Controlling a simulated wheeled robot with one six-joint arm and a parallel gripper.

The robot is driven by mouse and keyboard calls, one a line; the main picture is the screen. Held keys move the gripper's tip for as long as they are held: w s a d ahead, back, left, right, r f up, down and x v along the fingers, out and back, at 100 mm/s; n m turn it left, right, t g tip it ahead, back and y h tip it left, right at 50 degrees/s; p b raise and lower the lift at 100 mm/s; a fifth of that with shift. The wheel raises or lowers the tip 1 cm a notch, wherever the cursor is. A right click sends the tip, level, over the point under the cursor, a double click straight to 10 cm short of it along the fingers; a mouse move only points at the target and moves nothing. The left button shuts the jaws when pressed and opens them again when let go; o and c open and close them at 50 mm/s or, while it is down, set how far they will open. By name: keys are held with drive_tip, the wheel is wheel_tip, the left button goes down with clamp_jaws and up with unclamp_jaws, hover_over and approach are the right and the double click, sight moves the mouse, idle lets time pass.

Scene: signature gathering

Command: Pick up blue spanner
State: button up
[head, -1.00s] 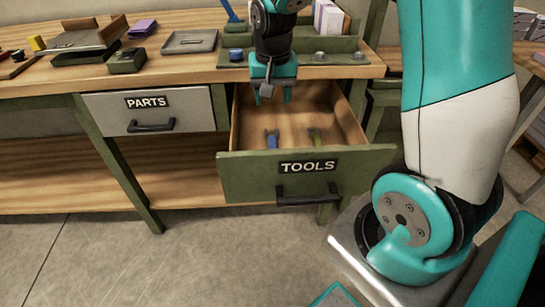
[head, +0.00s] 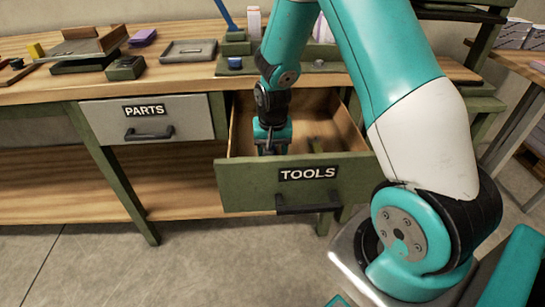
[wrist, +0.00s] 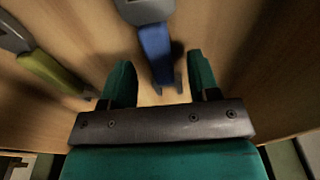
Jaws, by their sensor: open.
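The blue spanner (wrist: 155,50) lies on the wooden drawer floor in the wrist view, its grey head at the top and its blue handle reaching down between my fingers. My gripper (wrist: 162,82) is open, with one teal finger on each side of the handle and a gap showing on both sides. In the head view my gripper (head: 272,148) is down inside the open TOOLS drawer (head: 290,190) and hides the blue spanner there. A second spanner with a yellow-green handle (wrist: 52,72) lies to the left in the wrist view.
The drawer's green front panel and wooden side walls surround my gripper. The PARTS drawer (head: 148,116) to the left is closed. The bench top (head: 190,68) above holds a grey tray (head: 188,50), a purple block (head: 143,37) and a green holder rack.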

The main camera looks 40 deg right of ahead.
drive_tip(key=shift+w+f, duration=0.1)
drive_tip(key=shift+f, duration=0.5)
drive_tip(key=c, duration=1)
drive_tip(key=shift+r, duration=0.2)
